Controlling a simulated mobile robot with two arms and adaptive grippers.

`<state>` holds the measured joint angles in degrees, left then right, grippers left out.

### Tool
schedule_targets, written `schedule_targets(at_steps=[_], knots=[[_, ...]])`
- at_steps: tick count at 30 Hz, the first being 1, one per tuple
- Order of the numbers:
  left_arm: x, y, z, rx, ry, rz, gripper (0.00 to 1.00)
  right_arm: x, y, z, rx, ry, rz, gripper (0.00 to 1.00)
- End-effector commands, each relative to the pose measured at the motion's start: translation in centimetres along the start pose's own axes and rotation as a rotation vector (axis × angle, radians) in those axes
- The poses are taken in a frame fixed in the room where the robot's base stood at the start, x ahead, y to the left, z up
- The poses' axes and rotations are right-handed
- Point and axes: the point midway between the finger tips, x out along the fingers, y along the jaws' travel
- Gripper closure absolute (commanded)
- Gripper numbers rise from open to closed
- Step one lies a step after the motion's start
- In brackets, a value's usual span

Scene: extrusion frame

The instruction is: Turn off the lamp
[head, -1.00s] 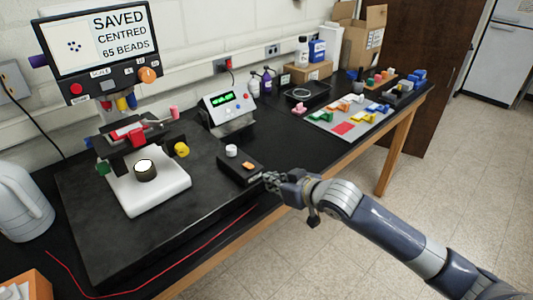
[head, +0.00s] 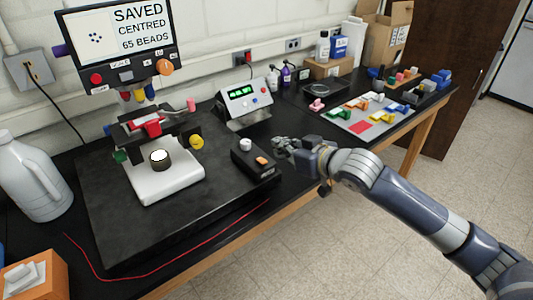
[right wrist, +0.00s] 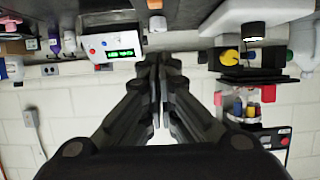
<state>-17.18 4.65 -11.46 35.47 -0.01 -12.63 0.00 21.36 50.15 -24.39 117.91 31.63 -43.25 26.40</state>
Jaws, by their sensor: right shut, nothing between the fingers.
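A small black box (head: 255,172) with an orange rocker switch (head: 262,160) and a white knob (head: 245,144) sits at the right edge of the black slab. The knob also shows in the right wrist view (right wrist: 158,22). A round lamp port (head: 160,157) on the white microscope base glows pale white; it shows in the right wrist view too (right wrist: 253,30). My right gripper (head: 280,144) is shut and empty, just right of the box and level with its far part. I cannot tell whether it touches the box. My left gripper is out of view.
The microscope's white base (head: 170,187) stands left of the box, under a screen (head: 118,40) reading "SAVED CENTRED 65 BEADS". A device with a green display (head: 243,101) stands behind the box. A red cord (head: 170,262) lies along the front edge.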

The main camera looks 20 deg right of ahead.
Motion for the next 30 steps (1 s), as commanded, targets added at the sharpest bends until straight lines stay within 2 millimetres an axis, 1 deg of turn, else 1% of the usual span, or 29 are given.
schedule_targets(at_steps=[1,6,14,18,21,25,30], knots=[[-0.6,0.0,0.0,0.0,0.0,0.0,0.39,0.8,0.0,-0.4,0.005,0.002,-0.001,1.0],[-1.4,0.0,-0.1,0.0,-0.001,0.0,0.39,3.6,0.0,-0.3,0.004,0.001,-0.001,1.0],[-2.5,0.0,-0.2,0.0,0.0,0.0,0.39,7.4,-0.1,-0.3,0.001,0.002,-0.001,1.0],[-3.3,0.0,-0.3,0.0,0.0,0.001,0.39,7.9,-0.1,2.0,0.0,-0.004,0.0,1.0],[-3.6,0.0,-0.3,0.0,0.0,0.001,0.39,8.2,-0.1,3.0,0.001,-0.002,-0.001,1.0],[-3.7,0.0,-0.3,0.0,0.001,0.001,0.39,8.4,-0.1,3.7,-0.001,0.0,-0.001,1.0],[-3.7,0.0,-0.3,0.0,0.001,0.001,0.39,8.4,-0.1,3.9,-0.001,0.0,-0.001,1.0]])
